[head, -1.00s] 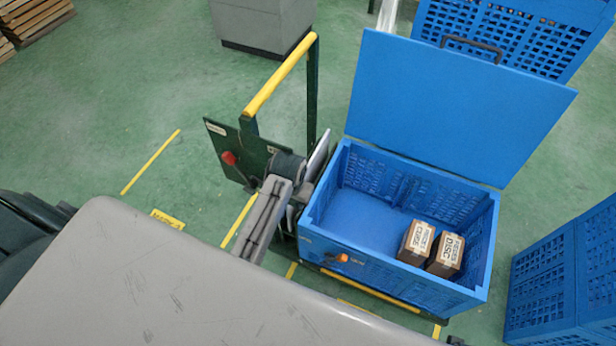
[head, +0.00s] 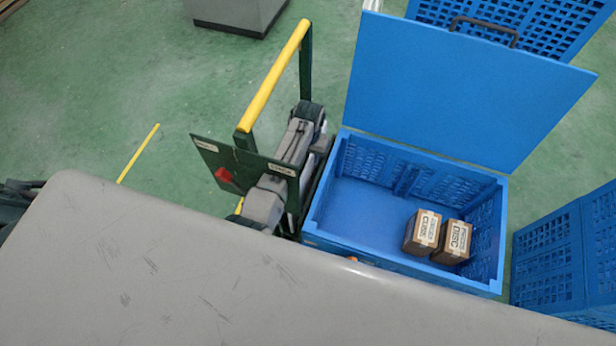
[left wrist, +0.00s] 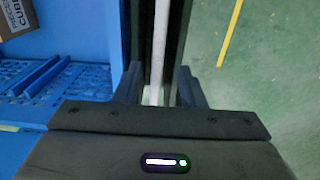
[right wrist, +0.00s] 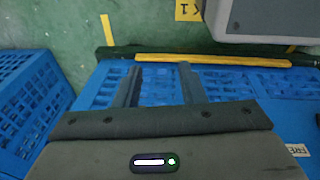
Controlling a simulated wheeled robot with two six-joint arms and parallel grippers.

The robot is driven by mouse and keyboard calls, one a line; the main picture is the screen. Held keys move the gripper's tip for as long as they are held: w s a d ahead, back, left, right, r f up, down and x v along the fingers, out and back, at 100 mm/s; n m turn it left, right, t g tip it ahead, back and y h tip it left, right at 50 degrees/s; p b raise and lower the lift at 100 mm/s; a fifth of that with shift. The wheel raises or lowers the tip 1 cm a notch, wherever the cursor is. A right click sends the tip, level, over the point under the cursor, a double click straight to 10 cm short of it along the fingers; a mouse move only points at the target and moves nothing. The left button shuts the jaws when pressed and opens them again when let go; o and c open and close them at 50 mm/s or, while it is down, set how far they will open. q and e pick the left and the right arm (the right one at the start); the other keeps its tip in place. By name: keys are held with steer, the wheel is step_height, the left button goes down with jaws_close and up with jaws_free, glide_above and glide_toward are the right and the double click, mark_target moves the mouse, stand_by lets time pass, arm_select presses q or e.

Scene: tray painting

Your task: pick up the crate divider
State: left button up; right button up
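A thin white upright strip (left wrist: 159,50), which looks like the edge of the crate divider, stands between dark side pieces in the left wrist view. My left gripper (left wrist: 159,72) is open, with one finger on each side of this strip; I cannot tell whether they touch it. In the head view the left gripper (head: 318,128) is at the left side of the open blue crate (head: 338,190), beside the yellow-topped rail. The divider is mostly hidden there by my arm. My right gripper (right wrist: 160,78) is open and empty over blue perforated crate walls; it is out of the head view.
Two brown boxes (head: 423,233) (head: 453,242) sit at the crate's right. The blue lid (head: 460,90) stands up behind it. A yellow rail (head: 273,78) and a dark green plate with a red knob (head: 226,177) stand left of the crate. Other blue crates (head: 560,260) are at right.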

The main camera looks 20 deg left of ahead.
mark_target(308, 162)
arm_select(q)
steer(key=f, duration=0.1)
steer(key=s+f, duration=0.1)
steer(key=f, duration=0.1)
steer(key=shift+d+f, duration=0.15)
steer(key=shift+f, duration=0.55)
jaws_close()
steer(key=shift+r, duration=0.1)
